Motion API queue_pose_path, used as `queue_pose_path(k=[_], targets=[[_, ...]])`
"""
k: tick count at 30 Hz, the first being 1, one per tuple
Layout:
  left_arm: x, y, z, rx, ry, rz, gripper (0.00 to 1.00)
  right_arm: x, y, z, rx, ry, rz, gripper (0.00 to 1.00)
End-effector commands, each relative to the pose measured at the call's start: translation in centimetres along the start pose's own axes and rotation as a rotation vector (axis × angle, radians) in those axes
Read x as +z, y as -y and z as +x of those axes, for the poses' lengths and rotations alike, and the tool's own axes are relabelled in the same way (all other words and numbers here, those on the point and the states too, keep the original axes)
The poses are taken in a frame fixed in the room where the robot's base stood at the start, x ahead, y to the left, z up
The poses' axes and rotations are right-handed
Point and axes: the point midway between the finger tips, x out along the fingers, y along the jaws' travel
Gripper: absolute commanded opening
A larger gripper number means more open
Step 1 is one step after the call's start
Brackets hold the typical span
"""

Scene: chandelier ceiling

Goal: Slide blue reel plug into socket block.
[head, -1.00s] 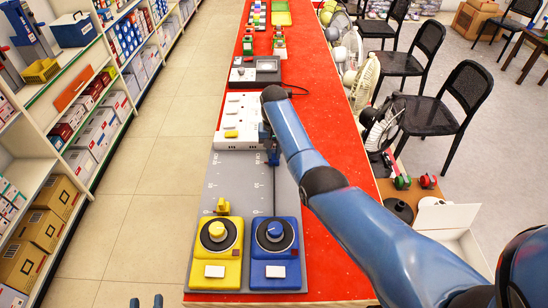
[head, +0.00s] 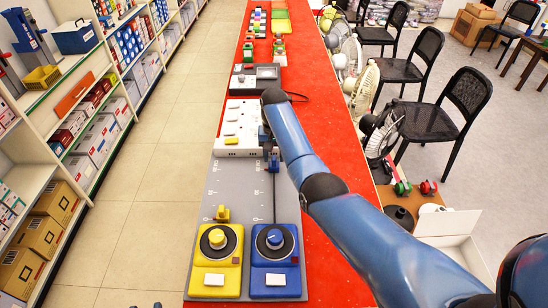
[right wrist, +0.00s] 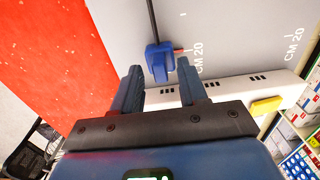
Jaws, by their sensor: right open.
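The blue reel (head: 274,246) stands at the near end of the grey board. Its dark cord runs straight away to the blue plug (head: 274,163), which lies just short of the white socket block (head: 238,127). In the right wrist view, the blue plug (right wrist: 159,62) sits by the fingertips of my right gripper (right wrist: 157,78), which is open. The socket block (right wrist: 235,88) is close beside the fingers there. In the head view my right arm hides most of that gripper. Two tips of my left gripper (head: 145,306) show apart at the bottom edge.
The yellow reel (head: 217,246) stands left of the blue one, with a yellow plug (head: 222,213) beside it. A grey device (head: 255,77) and small blocks are farther along the red table (head: 330,240). Shelves line the left; fans and chairs line the right.

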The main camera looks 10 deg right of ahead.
Motion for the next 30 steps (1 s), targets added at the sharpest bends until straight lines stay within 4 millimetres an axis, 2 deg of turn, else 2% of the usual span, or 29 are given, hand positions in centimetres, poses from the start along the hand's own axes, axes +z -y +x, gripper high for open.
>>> queue_pose_path(k=[9,15,21,29,30], targets=[[0.2,0.0,0.0,0.0,0.0,0.0,0.43,-0.1,0.0,-5.5,-0.001,-0.004,0.0,0.43],[0.4,0.0,0.0,0.0,0.0,0.0,0.43,-0.1,0.0,-8.0,-0.001,-0.003,0.0,0.43],[0.4,0.0,0.0,0.0,0.0,0.0,0.43,0.0,0.0,-9.1,0.0,0.0,0.0,0.43],[0.4,0.0,0.0,0.0,0.0,0.0,0.43,0.0,0.0,-9.2,0.0,0.0,0.0,0.43],[0.4,0.0,0.0,0.0,0.0,0.0,0.43,0.0,0.0,-9.2,0.0,0.0,0.0,0.38]])
